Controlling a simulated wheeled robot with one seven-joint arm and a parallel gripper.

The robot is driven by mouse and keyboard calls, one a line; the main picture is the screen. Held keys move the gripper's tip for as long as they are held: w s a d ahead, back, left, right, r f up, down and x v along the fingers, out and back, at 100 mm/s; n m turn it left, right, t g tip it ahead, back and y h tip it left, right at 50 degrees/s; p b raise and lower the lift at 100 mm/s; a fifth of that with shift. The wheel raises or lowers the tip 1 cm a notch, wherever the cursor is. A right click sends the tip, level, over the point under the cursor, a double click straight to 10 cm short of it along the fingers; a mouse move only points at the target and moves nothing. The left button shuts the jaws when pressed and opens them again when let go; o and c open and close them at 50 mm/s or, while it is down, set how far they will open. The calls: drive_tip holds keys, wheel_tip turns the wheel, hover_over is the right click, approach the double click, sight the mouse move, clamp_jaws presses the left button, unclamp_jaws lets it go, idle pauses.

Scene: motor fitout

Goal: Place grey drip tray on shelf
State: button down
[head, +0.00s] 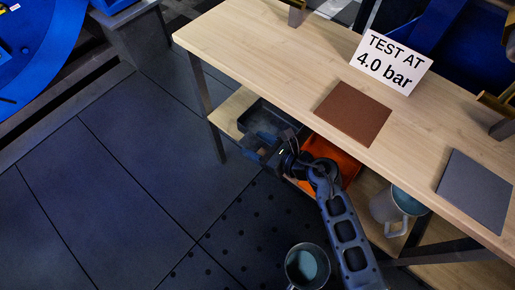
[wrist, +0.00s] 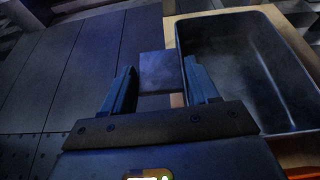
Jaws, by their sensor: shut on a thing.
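The grey drip tray (head: 262,118) is at the left end of the wooden lower shelf (head: 229,110), below the worktop. In the wrist view the tray (wrist: 240,62) fills the right side, open side up, with light wood showing along its far and left edges. My gripper (head: 262,152) is at the tray's near left side. In the wrist view my gripper (wrist: 161,85) has a dark grey square tab (wrist: 161,70) between its fingers and is shut on it; it looks like the tray's grip. I cannot tell whether the tray rests fully on the shelf or is slightly above it.
An orange bin (head: 337,157) sits on the shelf just right of the tray. A grey mug (head: 383,207) stands farther right, and another mug (head: 307,266) is at the bottom beside my arm. The worktop (head: 255,45) overhangs the shelf, with a leg (head: 207,105) at left.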

drive_tip(key=shift+f, duration=0.8)
drive_tip(key=shift+c, duration=1.4)
unclamp_jaws()
drive_tip(key=shift+f, duration=0.15)
drive_tip(key=shift+r, duration=0.25)
drive_tip(key=p+v, duration=0.3)
drive_tip(key=v, duration=0.9)
drive_tip(key=shift+s+f, duration=0.1)
